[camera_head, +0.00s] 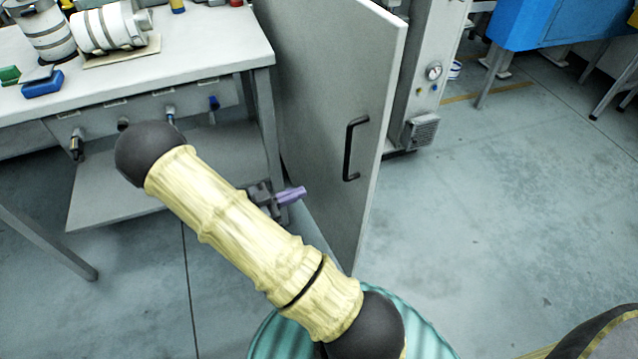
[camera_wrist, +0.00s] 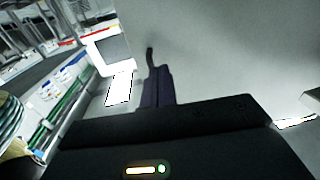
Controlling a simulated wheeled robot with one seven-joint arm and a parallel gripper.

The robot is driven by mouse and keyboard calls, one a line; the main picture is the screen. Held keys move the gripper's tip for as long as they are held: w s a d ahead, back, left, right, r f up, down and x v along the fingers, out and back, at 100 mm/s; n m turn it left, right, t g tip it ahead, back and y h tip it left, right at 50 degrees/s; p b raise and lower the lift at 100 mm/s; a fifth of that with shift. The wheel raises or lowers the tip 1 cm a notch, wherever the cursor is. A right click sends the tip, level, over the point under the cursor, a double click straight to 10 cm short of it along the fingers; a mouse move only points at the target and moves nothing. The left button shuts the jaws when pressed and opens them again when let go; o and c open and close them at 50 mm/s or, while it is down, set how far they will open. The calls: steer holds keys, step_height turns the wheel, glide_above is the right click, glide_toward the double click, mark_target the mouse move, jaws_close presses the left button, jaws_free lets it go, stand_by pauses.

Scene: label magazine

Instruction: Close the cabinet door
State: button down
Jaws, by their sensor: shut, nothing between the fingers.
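The cabinet door (camera_head: 320,90) is a tall light-grey panel standing right of the white workbench in the head view. Its near vertical edge faces me, and a black bar handle (camera_head: 350,150) sits on the face toward the bench. The door stands open, out over the floor; the cabinet's inside is hidden. My gripper (camera_head: 298,194), with purple fingers, is shut and empty, low between the bench and the door, left of and below the handle. In the wrist view the dark fingers (camera_wrist: 157,88) stand before a plain grey surface; I cannot tell whether they touch it.
The workbench (camera_head: 180,60) at left carries metal cylinders and small coloured blocks, with a lower shelf (camera_head: 130,195) below. A grey machine (camera_head: 425,75) stands behind the door. A blue table (camera_head: 550,25) is at the back right. The floor (camera_head: 490,200) right of the door is clear.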

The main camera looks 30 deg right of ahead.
mark_target(353, 172)
steer(key=d, duration=0.4)
steer(key=s+d+b, duration=0.1)
steer(key=d, duration=0.7)
steer(key=shift+s+d, duration=0.1)
steer(key=shift+s, duration=0.1)
steer(key=shift+d+b, duration=0.3)
steer(key=shift+d, duration=0.25)
steer(key=shift+d, duration=0.15)
